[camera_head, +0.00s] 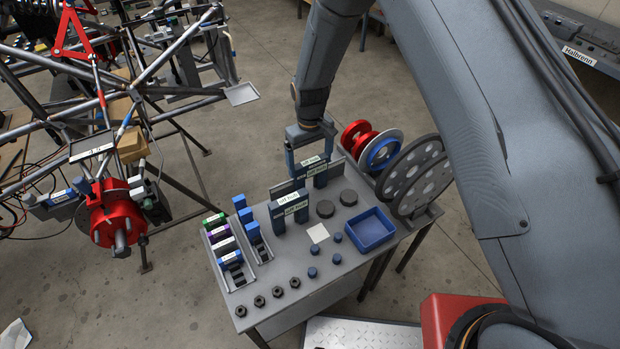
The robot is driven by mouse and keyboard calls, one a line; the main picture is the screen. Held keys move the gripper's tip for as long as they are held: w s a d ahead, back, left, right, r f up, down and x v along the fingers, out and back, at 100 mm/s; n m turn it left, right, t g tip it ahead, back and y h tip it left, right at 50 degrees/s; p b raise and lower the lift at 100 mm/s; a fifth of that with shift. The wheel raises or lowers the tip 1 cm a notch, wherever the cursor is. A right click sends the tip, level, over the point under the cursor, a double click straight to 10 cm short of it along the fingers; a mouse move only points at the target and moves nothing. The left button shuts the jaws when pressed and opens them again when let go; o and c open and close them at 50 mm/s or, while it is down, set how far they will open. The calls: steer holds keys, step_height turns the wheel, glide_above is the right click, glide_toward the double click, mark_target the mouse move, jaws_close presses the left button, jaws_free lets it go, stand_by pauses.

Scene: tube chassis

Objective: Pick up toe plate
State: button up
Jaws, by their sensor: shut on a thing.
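My gripper (310,158) points down at the back of the grey work table. Its two fingers are shut on a dark plate with pale labels (313,168), which I take to be the toe plate; the lettering is too small to read surely. The plate stands upright, its ends partly covered by the fingers. I cannot tell whether its lower edge touches the rack.
Red and blue-rimmed discs (383,150) and large perforated discs (411,176) stand at right. A tube chassis (165,60) is at left, across open floor.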

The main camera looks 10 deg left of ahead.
steer(key=shift+r, duration=0.15)
steer(key=shift+r+b, duration=1.4)
steer(key=shift+r, duration=3.55)
